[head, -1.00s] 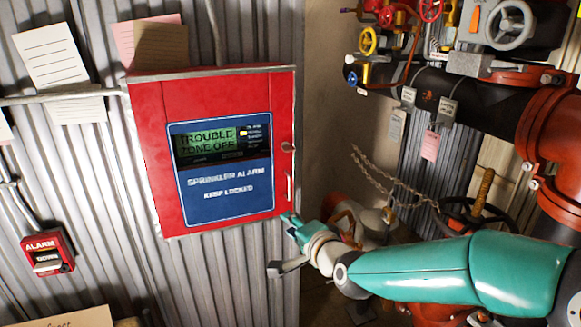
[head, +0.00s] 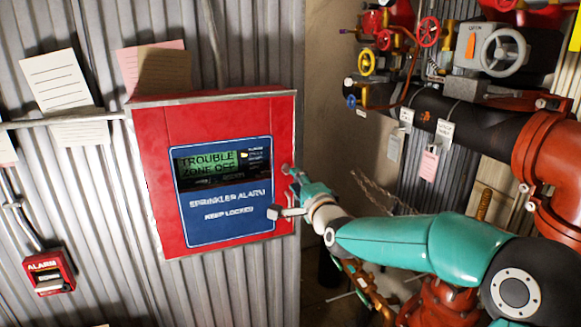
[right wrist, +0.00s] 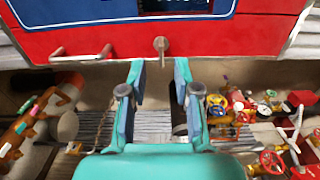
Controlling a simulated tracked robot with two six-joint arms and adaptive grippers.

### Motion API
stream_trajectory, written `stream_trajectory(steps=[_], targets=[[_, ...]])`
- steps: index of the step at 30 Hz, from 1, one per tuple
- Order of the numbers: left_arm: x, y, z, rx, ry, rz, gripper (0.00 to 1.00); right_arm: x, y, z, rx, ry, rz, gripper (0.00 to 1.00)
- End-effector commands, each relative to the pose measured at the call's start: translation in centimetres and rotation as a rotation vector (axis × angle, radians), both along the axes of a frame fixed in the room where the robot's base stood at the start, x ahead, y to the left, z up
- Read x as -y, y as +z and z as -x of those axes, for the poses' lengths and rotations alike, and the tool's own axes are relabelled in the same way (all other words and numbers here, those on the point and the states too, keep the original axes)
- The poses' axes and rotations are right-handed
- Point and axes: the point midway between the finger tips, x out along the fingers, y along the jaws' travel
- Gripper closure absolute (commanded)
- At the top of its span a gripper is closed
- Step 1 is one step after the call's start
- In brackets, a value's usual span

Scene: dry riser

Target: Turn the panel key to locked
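The red alarm panel (head: 155,165) hangs on the corrugated wall; its display reads "TROUBLE ZONE OFF" above "SPRINKLER ALARM KEEP LOCKED". My right gripper (head: 292,178) is at the panel's right edge, partly covering the key area. In the right wrist view my right gripper (right wrist: 160,70) is open, its two fingers apart. The panel key (right wrist: 160,46) stands out from the red face, just ahead of the gap between the fingertips, with no visible contact. The metal handle (right wrist: 82,52) is left of the key in that view. My left gripper is not in view.
Pipes and valves with a pale handwheel (head: 503,52) and a large red flange (head: 543,150) fill the right side. A small red alarm box (head: 48,272) is on the wall at lower left. Paper notes (head: 57,80) hang at upper left.

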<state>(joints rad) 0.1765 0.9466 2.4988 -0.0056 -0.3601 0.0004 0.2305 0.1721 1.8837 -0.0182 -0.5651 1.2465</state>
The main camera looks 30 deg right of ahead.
Motion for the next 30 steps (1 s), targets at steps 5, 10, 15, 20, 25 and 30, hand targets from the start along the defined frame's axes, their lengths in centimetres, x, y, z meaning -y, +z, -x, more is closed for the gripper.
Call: stream_trajectory(steps=[5, 10, 15, 20, 25, 30], targets=[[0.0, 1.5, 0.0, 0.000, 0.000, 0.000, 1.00, 0.7, 0.2, -3.0, -0.001, 0.001, 0.000, 0.69], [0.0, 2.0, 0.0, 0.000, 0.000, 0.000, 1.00, 1.1, 0.1, -4.4, -0.001, 0.000, 0.000, 0.69], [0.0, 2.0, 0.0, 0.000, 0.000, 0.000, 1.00, 1.2, 0.0, -4.7, 0.000, 0.000, 0.000, 0.69], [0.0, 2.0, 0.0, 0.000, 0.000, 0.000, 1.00, 1.2, 0.0, -4.7, 0.000, 0.000, 0.000, 0.69], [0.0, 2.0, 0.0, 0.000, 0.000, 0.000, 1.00, 1.2, 0.0, -4.7, 0.000, -0.001, 0.000, 0.92], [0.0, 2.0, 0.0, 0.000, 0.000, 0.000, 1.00, 1.2, -0.1, -4.7, -0.001, -0.001, 0.000, 1.00]])
